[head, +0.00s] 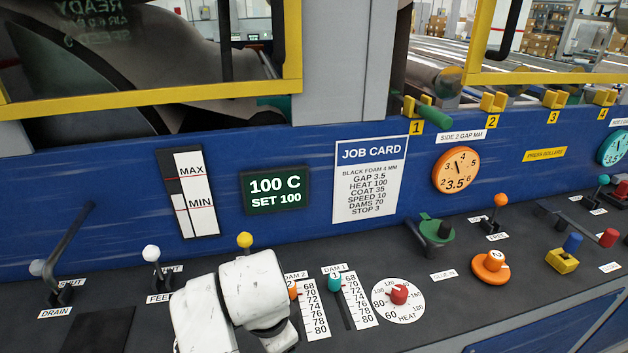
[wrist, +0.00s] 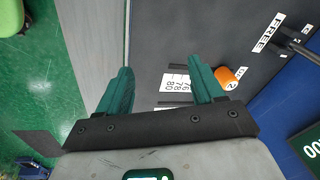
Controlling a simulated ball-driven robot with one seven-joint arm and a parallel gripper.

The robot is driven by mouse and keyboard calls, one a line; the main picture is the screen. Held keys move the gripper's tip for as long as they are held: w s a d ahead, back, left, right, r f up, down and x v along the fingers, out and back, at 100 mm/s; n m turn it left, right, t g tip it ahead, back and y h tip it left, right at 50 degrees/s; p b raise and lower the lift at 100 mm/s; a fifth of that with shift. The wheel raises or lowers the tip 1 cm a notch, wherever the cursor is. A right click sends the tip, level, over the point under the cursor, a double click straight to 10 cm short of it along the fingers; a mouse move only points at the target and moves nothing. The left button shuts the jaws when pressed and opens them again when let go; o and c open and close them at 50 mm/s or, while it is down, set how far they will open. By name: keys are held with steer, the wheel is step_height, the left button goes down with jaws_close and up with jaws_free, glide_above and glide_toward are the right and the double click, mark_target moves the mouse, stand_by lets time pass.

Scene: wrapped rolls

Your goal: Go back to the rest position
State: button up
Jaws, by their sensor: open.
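My gripper (wrist: 162,76) shows in the wrist view with its two green fingers spread apart and nothing between them. It is over the dark console top (head: 450,310), near the console's edge, with green floor to the left in that view. The orange Dam 2 knob (wrist: 230,77) lies just right of the right finger and is apart from it as far as I can see. In the head view my white arm link covers part of the console at the lower middle, and the fingers are hidden there.
The Dam 1 slider (head: 335,283), red heat knob (head: 399,294), white-knobbed feed lever (head: 152,254) and drain lever (head: 62,255) stand close around my arm. The blue panel behind holds a job card (head: 368,180) and a 100 C display (head: 275,190).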

steer(key=shift+n+t, duration=0.5)
steer(key=shift+n, duration=0.4)
steer(key=d+f, duration=0.1)
steer(key=d, duration=0.3)
steer(key=w+d+f, duration=0.1)
steer(key=d, duration=0.3)
steer(key=d+f, duration=0.1)
steer(key=d, duration=0.3)
steer(key=shift+w+d, duration=0.25)
steer(key=s+d+f+n+t, duration=0.1)
steer(key=s+d+f+n, duration=0.15)
steer(key=s+d, duration=0.45)
steer(key=s+d+f+n+t, duration=0.1)
steer(key=s+d+f+n, duration=0.2)
steer(key=d, duration=0.8)
steer(key=s+d+f+n+g, duration=0.1)
steer(key=s+f+g, duration=0.1)
steer(key=s, duration=0.7)
steer(key=s+d+f+n+g, duration=0.2)
steer(key=s+f, duration=0.1)
steer(key=s, duration=0.7)
steer(key=shift+d, duration=0.3)
steer(key=shift+w, duration=0.1)
steer(key=shift+c, duration=0.4)
